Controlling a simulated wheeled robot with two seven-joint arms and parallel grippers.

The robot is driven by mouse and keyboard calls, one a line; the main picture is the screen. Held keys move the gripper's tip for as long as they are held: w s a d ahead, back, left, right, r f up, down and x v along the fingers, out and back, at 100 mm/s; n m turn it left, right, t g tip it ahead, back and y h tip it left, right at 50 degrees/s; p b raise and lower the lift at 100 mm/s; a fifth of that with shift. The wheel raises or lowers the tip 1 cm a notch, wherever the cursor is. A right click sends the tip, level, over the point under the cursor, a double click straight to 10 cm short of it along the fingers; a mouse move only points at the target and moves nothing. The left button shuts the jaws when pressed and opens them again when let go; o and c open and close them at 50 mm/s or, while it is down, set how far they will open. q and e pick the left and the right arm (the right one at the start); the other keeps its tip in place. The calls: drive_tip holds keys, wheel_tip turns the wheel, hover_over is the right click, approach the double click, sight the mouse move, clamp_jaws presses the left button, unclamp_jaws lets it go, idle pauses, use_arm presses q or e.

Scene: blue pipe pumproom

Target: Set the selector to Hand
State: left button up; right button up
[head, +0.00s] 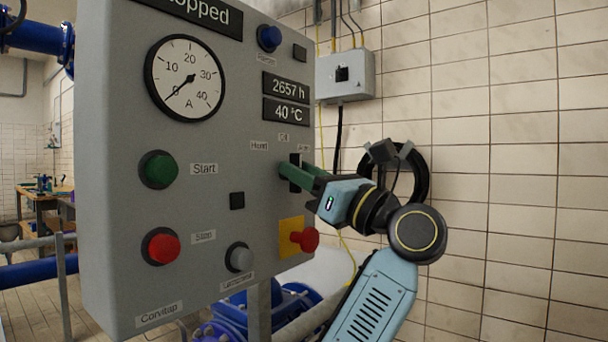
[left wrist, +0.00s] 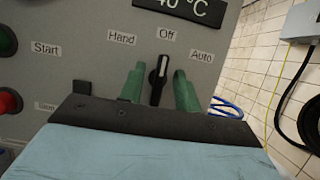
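The selector is a black knob with a white line (left wrist: 159,80), on the grey control panel (head: 120,240). In the left wrist view its line points up at the Off label (left wrist: 167,34), with the Hand label (left wrist: 121,38) to the left and Auto (left wrist: 202,55) to the right. My left gripper (left wrist: 160,88) is open, with one green finger on each side of the knob and a narrow gap showing on both sides. In the head view the left gripper (head: 295,174) reaches the panel from the right and partly hides the selector. My right gripper is not in view.
On the panel, a red knob on a yellow plate (head: 304,239) sits just below the gripper. Green Start (head: 159,169) and red Stop (head: 161,246) buttons are to the left. A grey wall box (head: 344,76) and a black coil (head: 419,172) are behind my arm.

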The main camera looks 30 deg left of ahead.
use_arm(q)
drive_tip(key=shift+c, duration=0.3)
clamp_jaws()
drive_tip(key=shift+n, duration=0.4)
drive_tip(key=n+g, duration=0.2)
drive_tip(key=n, duration=0.1)
drive_tip(key=n+g+h, duration=0.1)
drive_tip(key=n, duration=0.3)
drive_tip(key=n+g, duration=0.2)
drive_tip(key=n, duration=0.2)
drive_tip(key=shift+g+h, duration=0.3)
drive_tip(key=shift+h, duration=0.1)
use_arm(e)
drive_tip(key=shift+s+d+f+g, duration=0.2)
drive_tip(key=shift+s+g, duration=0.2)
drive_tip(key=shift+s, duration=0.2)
use_arm(q)
drive_tip(key=shift+n, duration=0.3)
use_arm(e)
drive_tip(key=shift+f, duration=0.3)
